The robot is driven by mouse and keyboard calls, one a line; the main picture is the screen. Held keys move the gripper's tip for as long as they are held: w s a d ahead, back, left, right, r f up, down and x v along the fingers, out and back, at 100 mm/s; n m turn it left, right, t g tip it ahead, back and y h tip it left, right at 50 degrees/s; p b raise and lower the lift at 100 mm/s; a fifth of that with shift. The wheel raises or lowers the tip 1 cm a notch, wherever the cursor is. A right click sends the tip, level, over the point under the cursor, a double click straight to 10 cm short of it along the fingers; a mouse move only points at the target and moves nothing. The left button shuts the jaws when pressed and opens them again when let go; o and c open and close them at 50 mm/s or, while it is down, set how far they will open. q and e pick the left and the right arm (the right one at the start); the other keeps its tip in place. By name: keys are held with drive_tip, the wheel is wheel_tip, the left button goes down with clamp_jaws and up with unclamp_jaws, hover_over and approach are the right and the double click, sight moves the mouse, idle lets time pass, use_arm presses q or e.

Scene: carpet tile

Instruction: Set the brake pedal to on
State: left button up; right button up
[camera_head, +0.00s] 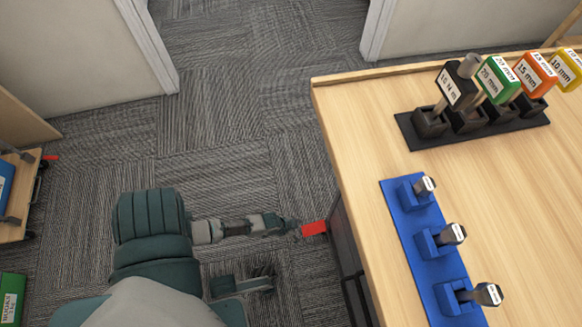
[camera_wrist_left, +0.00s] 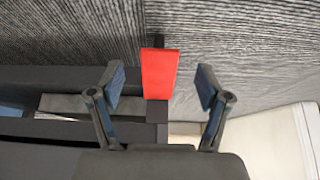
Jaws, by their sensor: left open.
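The brake pedal (camera_head: 314,229) is a red flat tab low at the near-left side of the wooden table, just above the carpet. In the left wrist view the red pedal (camera_wrist_left: 160,73) stands between the two fingers, with visible gaps on both sides. My left gripper (camera_head: 288,227) is open and close to the pedal's left end in the head view. Its spread fingers (camera_wrist_left: 161,88) show in the wrist view and do not appear to grip it. The pedal's mount is partly hidden. My right gripper is not in view.
The wooden table (camera_head: 358,130) fills the right, carrying a black rack (camera_head: 480,133) of labelled tools and a blue holder (camera_head: 409,221) with several tools. A cart (camera_head: 22,205) with another small red tab (camera_head: 51,157) stands left. Carpet (camera_head: 250,110) is clear ahead.

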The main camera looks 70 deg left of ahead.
use_arm(q)
drive_tip(key=v, duration=0.5)
drive_tip(key=shift+s+r, duration=0.25)
